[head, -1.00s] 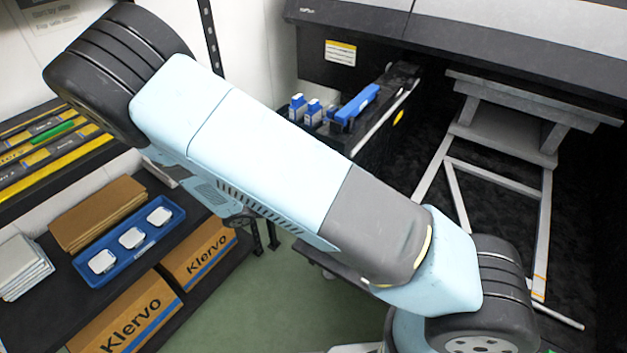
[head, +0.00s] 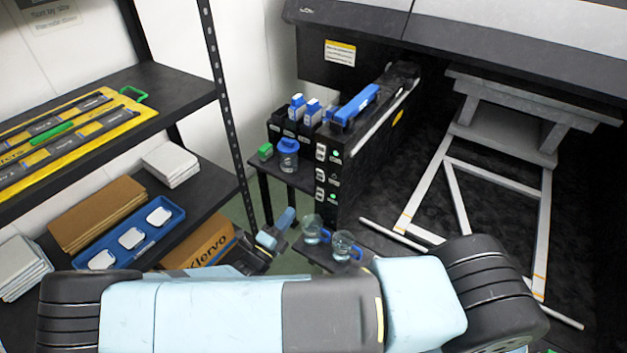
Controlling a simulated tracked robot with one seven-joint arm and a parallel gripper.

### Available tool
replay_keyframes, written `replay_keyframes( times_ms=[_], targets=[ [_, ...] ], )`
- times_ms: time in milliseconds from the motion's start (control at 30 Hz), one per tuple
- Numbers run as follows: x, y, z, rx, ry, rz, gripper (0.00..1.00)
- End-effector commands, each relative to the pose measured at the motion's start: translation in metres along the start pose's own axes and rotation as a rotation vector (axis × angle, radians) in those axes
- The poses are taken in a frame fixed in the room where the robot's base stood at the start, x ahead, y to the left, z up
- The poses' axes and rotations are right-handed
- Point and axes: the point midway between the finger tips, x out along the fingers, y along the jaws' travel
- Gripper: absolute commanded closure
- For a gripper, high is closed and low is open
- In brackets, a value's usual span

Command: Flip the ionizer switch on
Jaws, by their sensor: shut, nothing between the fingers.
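A dark unit (head: 349,170) stands under the large printer. Its near end carries several small white switches or plates (head: 320,174) and green lights (head: 334,197). Their labels are too small to read, so I cannot tell which one is the ionizer switch or how it is set. My gripper (head: 286,217) is small in the picture, left of and below this panel, apart from it, pointing up and right. It is shut and empty. The lower part of my arm behind it is hidden by my own links.
Two glass beakers with blue handles (head: 312,231) (head: 344,246) stand on a low shelf close to my gripper. A blue-lidded jar (head: 288,154) and a green-capped bottle (head: 265,152) stand on a small shelf left of the unit. A black rack (head: 182,84) fills the left.

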Motion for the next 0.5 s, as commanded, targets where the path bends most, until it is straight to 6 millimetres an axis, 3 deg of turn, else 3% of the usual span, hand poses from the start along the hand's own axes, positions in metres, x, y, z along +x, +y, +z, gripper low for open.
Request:
replay_keyframes(
  times_ms=[267, 500],
  targets=[
    [0.004, 0.000, 0.000, 0.001, 0.002, 0.000, 1.00],
    [0.035, 0.000, -0.001, 0.001, 0.003, -0.003, 1.00]
  ],
)
